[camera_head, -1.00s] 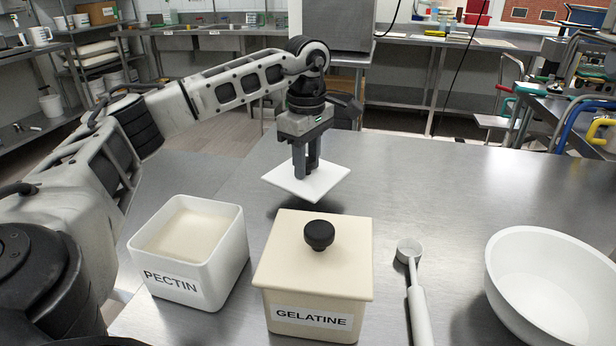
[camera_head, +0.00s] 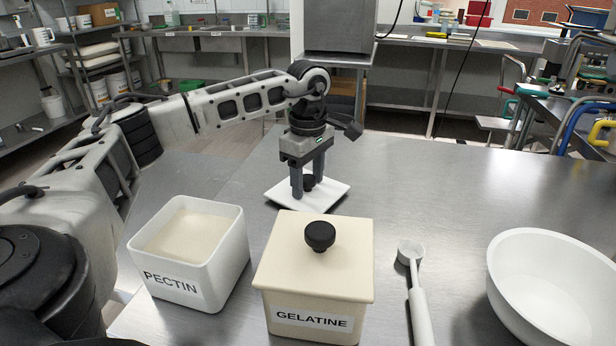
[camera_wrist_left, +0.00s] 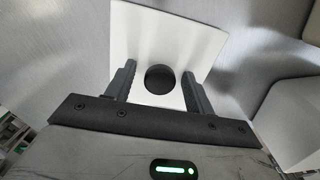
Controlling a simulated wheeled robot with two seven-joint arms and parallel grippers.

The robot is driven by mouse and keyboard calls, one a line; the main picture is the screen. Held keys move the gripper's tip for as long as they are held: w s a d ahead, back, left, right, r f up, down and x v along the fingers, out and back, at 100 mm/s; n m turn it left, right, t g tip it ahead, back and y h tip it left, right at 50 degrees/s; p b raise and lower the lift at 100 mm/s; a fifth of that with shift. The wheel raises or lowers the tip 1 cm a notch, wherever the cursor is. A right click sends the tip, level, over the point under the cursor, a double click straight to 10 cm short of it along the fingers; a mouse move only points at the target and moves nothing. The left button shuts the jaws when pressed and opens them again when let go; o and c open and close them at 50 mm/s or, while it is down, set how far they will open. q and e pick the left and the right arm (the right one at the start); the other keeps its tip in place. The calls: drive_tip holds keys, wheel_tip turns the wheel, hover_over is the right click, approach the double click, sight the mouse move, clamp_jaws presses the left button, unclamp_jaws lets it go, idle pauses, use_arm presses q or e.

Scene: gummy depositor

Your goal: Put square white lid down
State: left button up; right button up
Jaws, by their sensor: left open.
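The square white lid (camera_head: 325,193) lies on the steel table behind the gelatine box, its black knob (camera_head: 308,182) facing up. My left gripper (camera_head: 308,192) is open just above it, with one finger on each side of the knob and apart from it. In the left wrist view the lid (camera_wrist_left: 145,45) lies beneath the open fingers, and the round knob (camera_wrist_left: 160,79) sits between them. The open white pectin container (camera_head: 238,240), with pale powder inside, stands front left of the lid. My right gripper is not in view.
The cream gelatine box (camera_head: 310,255) with its own lid stands in front of the white lid. A measuring scoop (camera_head: 418,300) and a white bowl (camera_head: 550,280) are to the right. The table (camera_head: 430,190) is clear right of the lid.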

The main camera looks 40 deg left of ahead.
sight(308, 178)
use_arm(q)
wheel_tip(308, 178, up, 12)
drive_tip(key=shift+r+p, duration=0.15)
drive_tip(key=shift+p, duration=0.15)
idle(0.6)
